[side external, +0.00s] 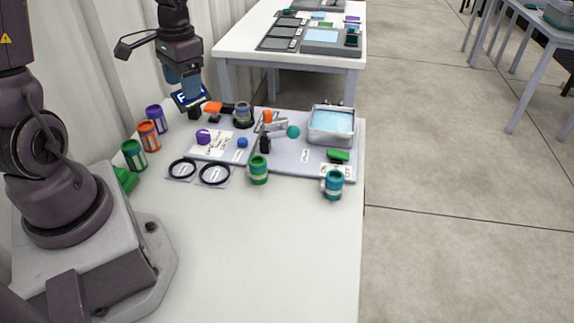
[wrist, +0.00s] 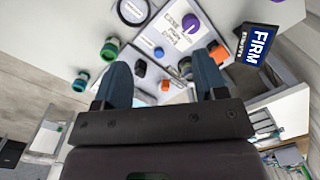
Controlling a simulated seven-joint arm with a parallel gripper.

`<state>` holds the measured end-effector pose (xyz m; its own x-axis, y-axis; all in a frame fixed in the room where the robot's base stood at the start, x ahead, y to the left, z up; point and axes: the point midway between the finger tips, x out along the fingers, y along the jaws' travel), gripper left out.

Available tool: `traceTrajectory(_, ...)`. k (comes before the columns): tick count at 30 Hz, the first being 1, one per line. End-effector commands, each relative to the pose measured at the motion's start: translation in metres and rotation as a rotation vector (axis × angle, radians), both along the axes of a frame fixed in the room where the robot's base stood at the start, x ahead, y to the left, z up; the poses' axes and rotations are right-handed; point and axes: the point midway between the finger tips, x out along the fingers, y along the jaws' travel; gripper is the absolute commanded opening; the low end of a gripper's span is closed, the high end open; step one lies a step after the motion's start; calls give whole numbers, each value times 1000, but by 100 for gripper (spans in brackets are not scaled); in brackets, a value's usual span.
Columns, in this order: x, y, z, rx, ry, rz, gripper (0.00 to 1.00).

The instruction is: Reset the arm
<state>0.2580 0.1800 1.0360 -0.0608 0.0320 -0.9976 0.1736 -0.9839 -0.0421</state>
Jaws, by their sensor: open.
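My gripper (side external: 187,90) hangs above the back left part of the white table, over the area beside the grey boards. In the wrist view the two blue fingers of my gripper (wrist: 165,80) are spread apart with nothing between them. A dark blue sign reading "FIRM" (wrist: 259,42) shows to the right of the fingers in the wrist view. In the side view a dark blue sign (side external: 190,96) shows right at the fingertips; I cannot tell whether they touch.
Grey boards (side external: 302,160) carry a clear-blue tote (side external: 331,124), knobs and fittings. Purple, orange and green canisters (side external: 133,155) stand at the left. Green (side external: 258,170) and teal (side external: 332,184) canisters stand in front, near two black rings (side external: 214,173). The table's front (side external: 270,250) is clear.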

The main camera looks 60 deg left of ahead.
Motion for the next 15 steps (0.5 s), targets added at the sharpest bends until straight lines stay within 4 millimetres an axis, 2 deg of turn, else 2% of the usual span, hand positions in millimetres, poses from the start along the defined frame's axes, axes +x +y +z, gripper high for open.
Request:
traceTrajectory(1,-2,-16,17,28,-23,13,65)
traceTrajectory(6,-16,-69,62,78,-132,63,65)
traceTrajectory(12,-41,-127,101,65,-315,30,65)
traceTrajectory(15,-52,-149,115,41,-406,-32,65)
